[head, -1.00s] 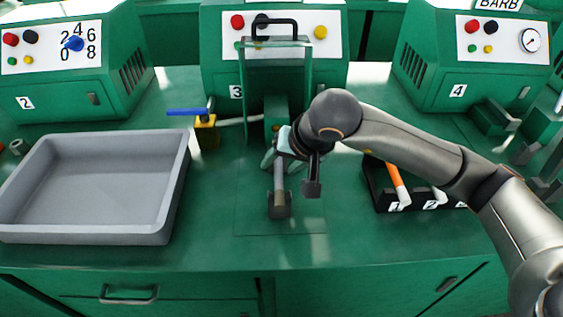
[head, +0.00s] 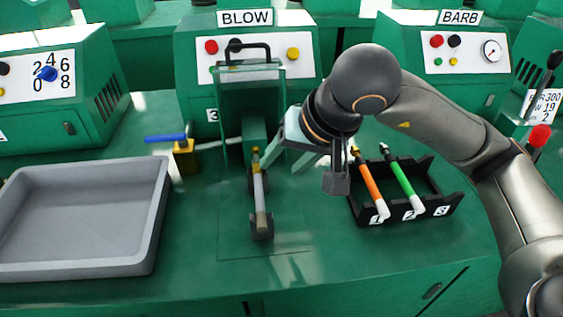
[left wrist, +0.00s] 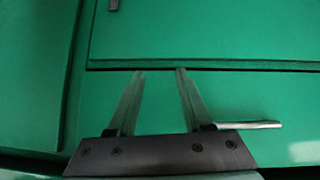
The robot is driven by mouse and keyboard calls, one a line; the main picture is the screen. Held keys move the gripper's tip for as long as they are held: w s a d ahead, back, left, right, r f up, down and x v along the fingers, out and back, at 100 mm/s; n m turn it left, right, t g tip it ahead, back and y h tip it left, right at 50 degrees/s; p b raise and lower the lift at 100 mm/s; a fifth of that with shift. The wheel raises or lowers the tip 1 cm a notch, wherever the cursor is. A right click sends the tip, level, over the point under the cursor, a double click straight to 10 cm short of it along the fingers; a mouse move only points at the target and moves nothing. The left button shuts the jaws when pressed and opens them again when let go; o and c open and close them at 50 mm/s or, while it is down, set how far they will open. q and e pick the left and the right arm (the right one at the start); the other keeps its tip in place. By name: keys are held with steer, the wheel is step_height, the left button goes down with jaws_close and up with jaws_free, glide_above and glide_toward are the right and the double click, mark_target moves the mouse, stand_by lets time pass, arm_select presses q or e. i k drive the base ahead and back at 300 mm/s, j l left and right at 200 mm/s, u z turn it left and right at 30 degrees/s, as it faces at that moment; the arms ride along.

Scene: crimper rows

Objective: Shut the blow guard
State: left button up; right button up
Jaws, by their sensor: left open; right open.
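The blow guard (head: 250,74) is a clear panel with green edges and a black handle (head: 246,47) on top. It stands raised in front of the BLOW panel, above the bench. Below it, a grey hose with a brass fitting (head: 260,195) lies in black holders. My right gripper (head: 289,163) is open and empty, just right of the hose and below the handle. Its fingers are partly hidden by my wrist. In the left wrist view my left gripper (left wrist: 158,73) is open and empty before a green cabinet front. It is not in the head view.
A grey tray (head: 160,215) sits at the left. A brass valve with a blue lever (head: 168,138) stands between tray and guard. A black rack (head: 441,209) with orange and green hoses is at the right, near my right arm. The bench front is clear.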

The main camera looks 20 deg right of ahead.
mark_target(283, 82)
steer(key=k+l, duration=0.3)
steer(key=k, duration=0.15)
steer(key=k+l, duration=0.25)
steer(key=k, duration=0.25)
